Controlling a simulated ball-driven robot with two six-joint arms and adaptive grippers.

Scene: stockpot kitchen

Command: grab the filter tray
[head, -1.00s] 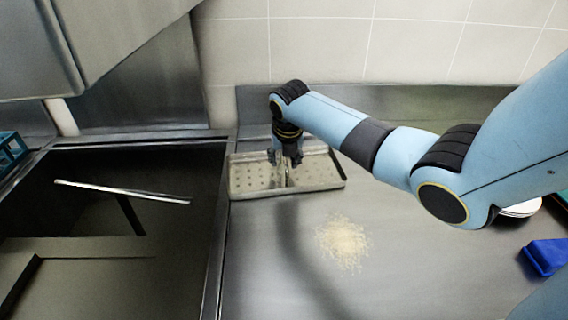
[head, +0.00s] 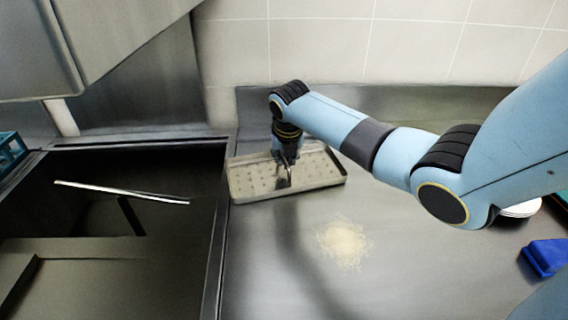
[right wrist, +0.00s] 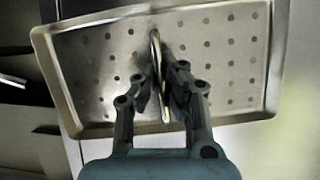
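The filter tray (head: 318,173) is a shallow metal rectangle with rows of small holes, on the steel counter against the back. A thin upright handle (right wrist: 156,62) stands in its middle. My right gripper (head: 289,176) points down into the tray from above. In the right wrist view its fingers (right wrist: 164,98) are drawn together on both sides of the handle, shut on it. The tray (right wrist: 230,50) sits slightly skewed in both views. Whether it is clear of the counter I cannot tell. My left gripper is not in view.
A dark open basin (head: 110,185) with a metal bar (head: 120,192) across it lies left of the tray. A pile of pale grains (head: 343,243) lies on the counter in front. A blue object (head: 545,257) and a white dish (head: 521,209) are at right.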

